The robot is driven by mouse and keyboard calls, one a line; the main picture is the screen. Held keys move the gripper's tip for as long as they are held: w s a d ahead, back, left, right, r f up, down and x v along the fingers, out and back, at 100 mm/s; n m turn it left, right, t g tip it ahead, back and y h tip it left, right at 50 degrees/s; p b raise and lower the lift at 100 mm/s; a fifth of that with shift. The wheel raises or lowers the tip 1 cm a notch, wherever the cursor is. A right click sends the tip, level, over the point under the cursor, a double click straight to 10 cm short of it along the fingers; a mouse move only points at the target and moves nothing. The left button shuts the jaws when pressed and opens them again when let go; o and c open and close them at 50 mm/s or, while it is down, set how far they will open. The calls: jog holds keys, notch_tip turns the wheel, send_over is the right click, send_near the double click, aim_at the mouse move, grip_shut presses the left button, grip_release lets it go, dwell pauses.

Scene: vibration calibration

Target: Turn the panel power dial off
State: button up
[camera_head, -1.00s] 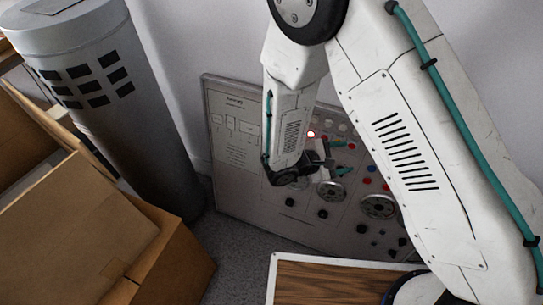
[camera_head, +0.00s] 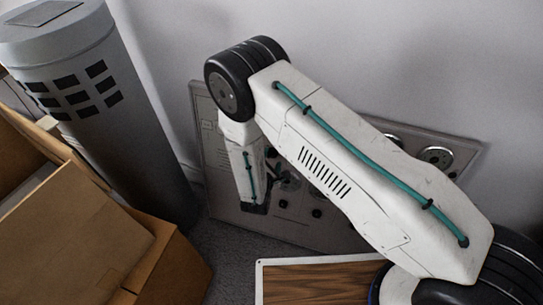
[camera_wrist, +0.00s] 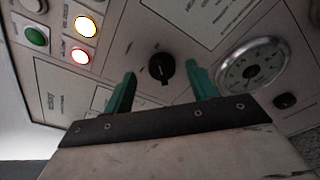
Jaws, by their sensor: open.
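The control panel (camera_head: 225,204) leans against the wall in the head view, largely hidden behind my arm. In the wrist view, a black dial (camera_wrist: 161,68) with a pale pointer line sits on the panel face. My gripper (camera_wrist: 158,88) is open, with one green finger to the lower left of this dial and the other to its lower right. The fingers look apart from the dial; I cannot tell the depth gap. The dial's label is too blurred to read.
A round gauge (camera_wrist: 250,66) and a smaller black knob (camera_wrist: 285,101) are right of the dial in the wrist view. Lit buttons (camera_wrist: 85,26) and a green button (camera_wrist: 36,36) are at upper left. Cardboard boxes (camera_head: 75,235) and a grey cylinder (camera_head: 110,110) stand left of the panel.

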aim_at(273, 155)
jog(key=shift+x, duration=1.5)
jog(key=shift+d, duration=0.1)
jog(key=shift+r, duration=0.1)
jog(key=c, duration=1)
